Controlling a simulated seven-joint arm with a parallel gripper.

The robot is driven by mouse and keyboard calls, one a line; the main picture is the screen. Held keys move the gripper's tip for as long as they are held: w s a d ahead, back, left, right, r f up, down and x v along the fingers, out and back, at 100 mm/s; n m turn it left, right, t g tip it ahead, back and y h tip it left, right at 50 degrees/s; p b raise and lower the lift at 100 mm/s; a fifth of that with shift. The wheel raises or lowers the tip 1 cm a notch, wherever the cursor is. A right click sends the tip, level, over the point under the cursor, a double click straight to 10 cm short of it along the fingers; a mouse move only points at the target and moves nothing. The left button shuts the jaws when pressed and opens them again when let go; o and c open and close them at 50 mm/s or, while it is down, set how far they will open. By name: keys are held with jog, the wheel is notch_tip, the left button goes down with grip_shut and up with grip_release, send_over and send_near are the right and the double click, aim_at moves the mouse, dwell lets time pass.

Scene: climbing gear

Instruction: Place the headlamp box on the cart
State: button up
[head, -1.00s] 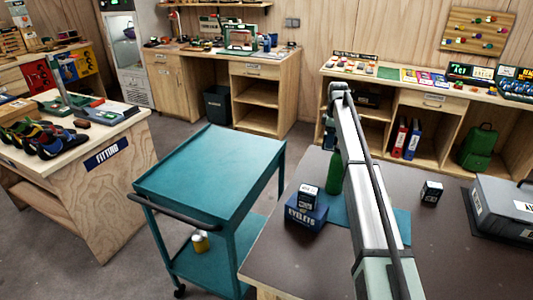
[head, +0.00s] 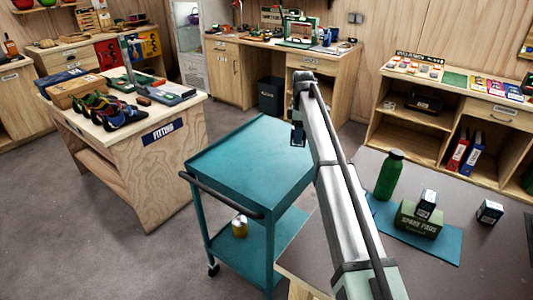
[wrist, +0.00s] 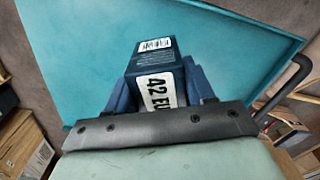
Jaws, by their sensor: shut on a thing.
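My gripper (wrist: 160,88) has blue fingers shut on a dark blue box (wrist: 153,58) with a barcode and a white label reading "42 EU". No headlamp marking is readable on it. In the wrist view the teal cart top (wrist: 75,55) fills the ground behind the box. The cart (head: 240,165) stands left of the dark table in the head view, its top bare. My gripper (head: 298,132) hangs over the right back part of the cart top there. The held box is too small to make out in that view. I cannot tell whether it touches the cart.
The dark table (head: 480,265) holds a green bottle (head: 390,175), a green "SPARE PADS" box (head: 417,222) with a small box (head: 427,203) on it, and another small box (head: 490,212). The cart's dark handle (head: 222,195) is at its front left. A can (head: 239,225) sits on its lower shelf.

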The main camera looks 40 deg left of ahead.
jog(key=shift+s+m, duration=2.3)
jog(key=shift+s, duration=2.05)
jog(key=shift+a+f, duration=0.15)
jog(key=shift+f, duration=2.2)
jog(key=shift+a+f, duration=0.1)
jog(key=shift+f, duration=2.2)
jog(key=o, duration=1.1)
jog(key=shift+f, duration=0.1)
notch_tip(320, 180, up, 12)
jog(key=shift+r, duration=0.15)
